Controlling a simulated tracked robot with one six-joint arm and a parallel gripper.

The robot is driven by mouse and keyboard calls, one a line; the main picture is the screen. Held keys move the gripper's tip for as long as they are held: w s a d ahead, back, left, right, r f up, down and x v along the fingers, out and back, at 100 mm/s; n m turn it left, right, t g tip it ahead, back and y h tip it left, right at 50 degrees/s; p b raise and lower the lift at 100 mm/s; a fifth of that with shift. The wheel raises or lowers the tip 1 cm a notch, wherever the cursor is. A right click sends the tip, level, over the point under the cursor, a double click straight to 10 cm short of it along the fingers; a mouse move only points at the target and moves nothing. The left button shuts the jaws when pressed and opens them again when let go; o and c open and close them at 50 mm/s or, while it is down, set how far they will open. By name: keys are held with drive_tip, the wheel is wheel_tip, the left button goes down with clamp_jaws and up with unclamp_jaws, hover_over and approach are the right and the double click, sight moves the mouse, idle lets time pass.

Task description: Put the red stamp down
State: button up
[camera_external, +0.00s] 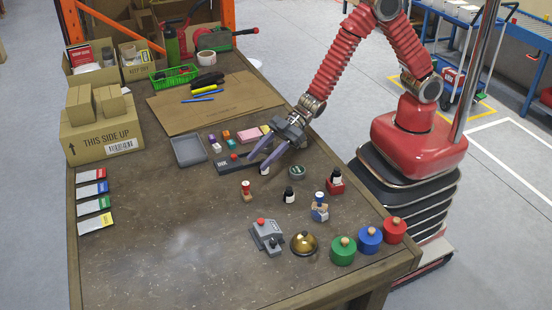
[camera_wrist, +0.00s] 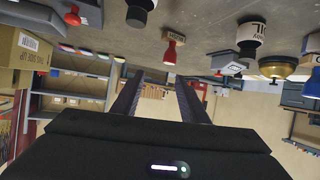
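The red stamp (camera_external: 246,190), with a red handle and a wooden base, stands upright on the bench, in front of the black ink pad (camera_external: 232,165). In the wrist view, which is upside down, the red stamp (camera_wrist: 170,52) stands apart from my fingers, with a label on its wooden base. My gripper (camera_external: 258,163) has its two purple fingers spread, low over the bench just behind the stamp. In the wrist view my gripper (camera_wrist: 157,78) shows the fingers apart, with nothing seen held between them.
A grey tray (camera_external: 188,150) and cartons (camera_external: 105,140) lie left. The front left bench is clear.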

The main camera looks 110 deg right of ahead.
drive_tip(key=s+d+r+m+g+h, duration=0.1)
drive_tip(key=s+d+r+m+h, duration=0.15)
drive_tip(key=s+r, duration=0.5)
drive_tip(key=s+d+r+m+g+h, duration=0.1)
drive_tip(key=s+d+r+g+h, duration=0.15)
drive_tip(key=s+r, duration=0.5)
drive_tip(key=s+a+r+g, duration=0.1)
drive_tip(key=s+r, duration=0.1)
drive_tip(key=s, duration=1)
drive_tip(key=s+a+r+g, duration=0.1)
drive_tip(key=s+r+g, duration=0.1)
drive_tip(key=s, duration=1)
drive_tip(key=shift+a+m+y, duration=0.15)
drive_tip(key=shift+m+y, duration=0.2)
drive_tip(key=shift+y, duration=0.05)
